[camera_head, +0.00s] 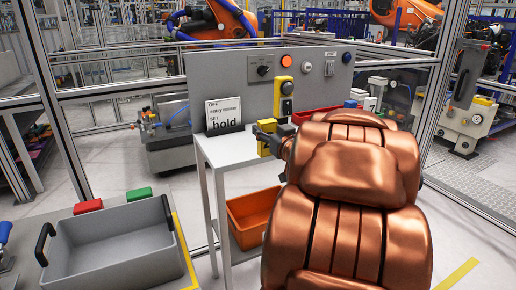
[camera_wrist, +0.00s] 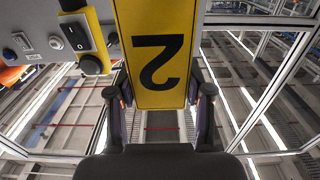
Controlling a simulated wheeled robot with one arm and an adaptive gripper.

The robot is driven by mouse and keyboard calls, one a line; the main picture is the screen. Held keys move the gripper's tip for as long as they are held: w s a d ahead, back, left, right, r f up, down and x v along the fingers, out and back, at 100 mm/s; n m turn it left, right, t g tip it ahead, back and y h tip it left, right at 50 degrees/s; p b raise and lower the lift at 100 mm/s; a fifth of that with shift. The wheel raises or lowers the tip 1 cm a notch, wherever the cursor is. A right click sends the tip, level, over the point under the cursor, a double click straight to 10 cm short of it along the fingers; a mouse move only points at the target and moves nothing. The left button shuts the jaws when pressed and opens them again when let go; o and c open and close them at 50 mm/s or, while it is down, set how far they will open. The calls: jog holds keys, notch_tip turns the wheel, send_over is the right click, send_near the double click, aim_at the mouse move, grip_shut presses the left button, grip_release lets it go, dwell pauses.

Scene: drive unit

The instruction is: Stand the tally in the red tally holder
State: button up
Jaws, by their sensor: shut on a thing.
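The tally is a yellow plate with a black "2", upside down in the wrist view (camera_wrist: 160,50). My gripper (camera_wrist: 162,97) is shut on it, one finger at each side edge. In the head view the yellow tally (camera_head: 266,138) is held in front of the grey control panel, above the white stand. My copper-coloured arm hides most of the gripper there. A red block (camera_head: 88,206), which looks like the red tally holder, sits behind the grey bin at the lower left, away from my gripper. Whether it has a slot is too small to tell.
A green block (camera_head: 139,194) sits right of the red one. The grey bin (camera_head: 120,245) has black handles. The white stand (camera_head: 205,150) bears a text card (camera_head: 224,115) and the control panel (camera_head: 230,75). An orange bin (camera_head: 252,215) is below. Fence posts stand around.

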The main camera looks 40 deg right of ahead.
jog(key=w+d+f, duration=0.1)
jog(key=w+d, duration=0.1)
jog(key=w, duration=0.2)
jog(key=w+d+f+b, duration=0.1)
jog(key=w+d+f, duration=0.1)
jog(key=w, duration=0.3)
jog(key=w+d+f, duration=0.2)
jog(key=w+d, duration=0.2)
jog(key=shift+w+f+b, duration=0.1)
jog(key=shift+w+b, duration=0.15)
jog(key=shift+b, duration=0.15)
jog(key=o, duration=1.2)
jog(key=shift+f, duration=0.1)
